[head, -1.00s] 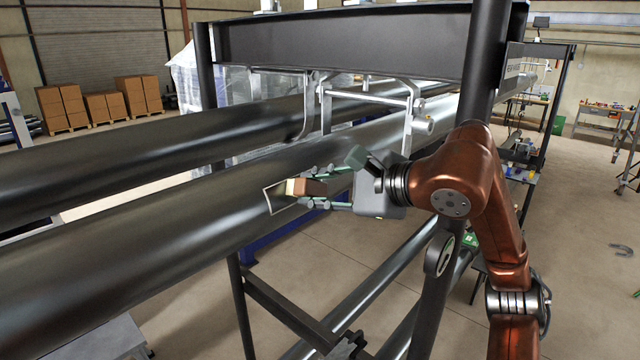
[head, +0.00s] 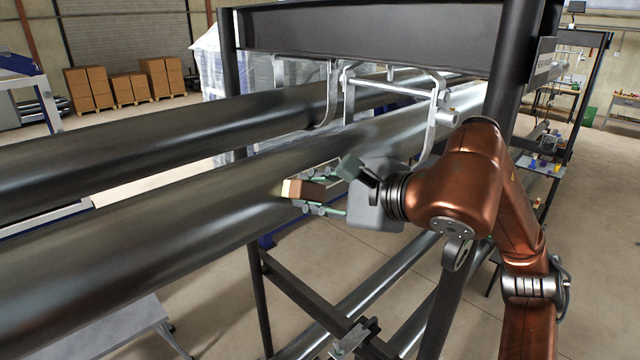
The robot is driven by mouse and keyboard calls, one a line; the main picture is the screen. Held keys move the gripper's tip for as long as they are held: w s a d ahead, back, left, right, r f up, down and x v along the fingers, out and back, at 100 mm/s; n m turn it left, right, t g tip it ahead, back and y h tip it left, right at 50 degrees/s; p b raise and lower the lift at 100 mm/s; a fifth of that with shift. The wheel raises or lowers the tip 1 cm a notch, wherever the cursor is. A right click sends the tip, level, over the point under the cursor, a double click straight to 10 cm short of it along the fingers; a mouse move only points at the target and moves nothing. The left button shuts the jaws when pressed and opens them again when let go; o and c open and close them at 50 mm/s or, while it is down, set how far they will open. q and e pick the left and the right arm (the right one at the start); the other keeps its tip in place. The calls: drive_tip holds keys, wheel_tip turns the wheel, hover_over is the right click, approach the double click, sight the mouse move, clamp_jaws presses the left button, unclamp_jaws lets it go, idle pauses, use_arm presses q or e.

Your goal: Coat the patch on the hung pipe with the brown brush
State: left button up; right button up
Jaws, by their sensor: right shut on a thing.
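The brown brush (head: 305,189) is a small brown block with a pale tan end facing left. My right gripper (head: 318,194) is shut on it, green fingers above and below. The brush's pale end is at the side of the front hung pipe (head: 170,230), a thick dark shiny pipe; I cannot tell whether it touches. No patch outline can be made out on the pipe now; the brush and gripper cover part of that surface. My left gripper is not in view.
A second dark pipe (head: 150,140) hangs behind, parallel. A metal hanger bracket (head: 437,115) and a black upright post (head: 512,75) stand close to my right arm. A dark lower frame (head: 300,300) is below. Open floor lies at the right.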

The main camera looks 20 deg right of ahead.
drive_tip(key=shift+s+a, duration=0.2)
drive_tip(key=shift+a, duration=0.25)
drive_tip(key=shift+d, duration=0.1)
drive_tip(key=shift+w+d+f, duration=0.1)
drive_tip(key=shift+w+d, duration=0.2)
drive_tip(key=shift+d, duration=0.25)
drive_tip(key=shift+w+d+b, duration=0.2)
drive_tip(key=shift+d+b, duration=0.05)
drive_tip(key=shift+d, duration=0.35)
drive_tip(key=shift+w+d+b, duration=0.2)
drive_tip(key=shift+d+b, duration=0.05)
drive_tip(key=shift+d, duration=0.35)
drive_tip(key=w+d+b, duration=0.1)
drive_tip(key=w+d, duration=0.3)
drive_tip(key=d, duration=0.5)
drive_tip(key=shift+d+b, duration=0.3)
drive_tip(key=shift+d, duration=0.1)
drive_tip(key=shift+w, duration=0.1)
